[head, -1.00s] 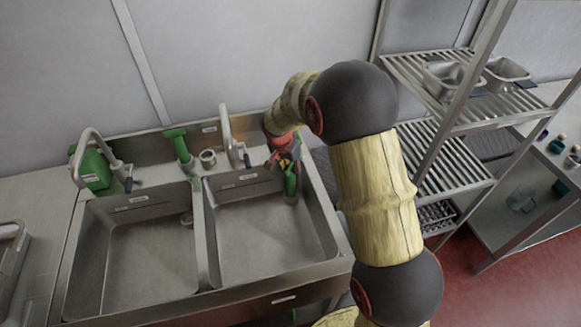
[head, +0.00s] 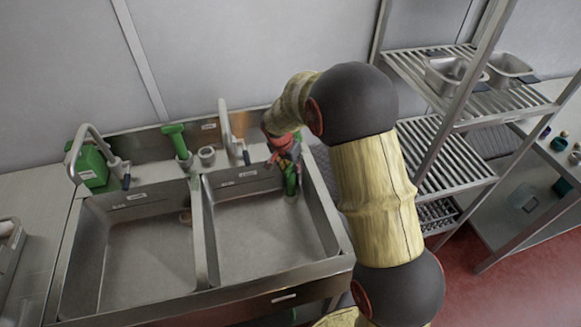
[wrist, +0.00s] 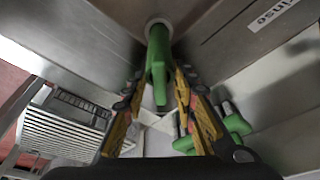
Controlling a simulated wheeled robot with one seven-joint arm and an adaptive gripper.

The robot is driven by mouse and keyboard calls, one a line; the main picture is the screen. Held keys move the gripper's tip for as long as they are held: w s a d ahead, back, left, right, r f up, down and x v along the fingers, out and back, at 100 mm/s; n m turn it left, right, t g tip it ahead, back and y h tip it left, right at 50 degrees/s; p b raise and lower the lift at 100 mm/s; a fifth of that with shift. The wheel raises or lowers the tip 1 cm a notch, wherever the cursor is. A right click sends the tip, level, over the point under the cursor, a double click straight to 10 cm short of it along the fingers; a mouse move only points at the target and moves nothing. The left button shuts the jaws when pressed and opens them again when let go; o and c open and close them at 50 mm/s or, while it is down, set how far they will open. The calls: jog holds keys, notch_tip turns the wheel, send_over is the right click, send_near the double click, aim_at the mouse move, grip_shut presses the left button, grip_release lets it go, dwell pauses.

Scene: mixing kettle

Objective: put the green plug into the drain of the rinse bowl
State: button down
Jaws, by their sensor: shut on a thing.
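The green plug (wrist: 158,58) is between the fingertips of my gripper (wrist: 163,78), which is shut on it. Its far end points at a grey ring (wrist: 157,22), apparently the drain, in the wrist view. I cannot tell whether the end is inside the ring or just short of it. In the head view the plug (head: 291,182) and my gripper (head: 286,160) are at the back right corner of the rinse bowl (head: 265,235), the right one of two. The drain is hidden there. A "rinse" label (wrist: 267,16) shows on the bowl wall.
A tap (head: 226,130) stands behind the rinse bowl, left of my gripper. The left bowl (head: 145,255) lies beyond the divider. A green-handled tool (head: 176,143) and green canister (head: 92,166) stand on the back ledge. Slatted shelving (head: 450,165) is close on the right.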

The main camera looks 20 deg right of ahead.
jog(key=shift+f+b, duration=0.55)
jog(key=shift+f, duration=0.15)
jog(key=shift+f+b, duration=0.2)
jog(key=shift+b, duration=0.1)
jog(key=c, duration=1.4)
grip_release()
jog(key=shift+o, duration=0.3)
jog(key=o, duration=0.4)
jog(key=shift+c, duration=0.2)
jog(key=shift+o, duration=0.5)
jog(key=shift+r, duration=0.2)
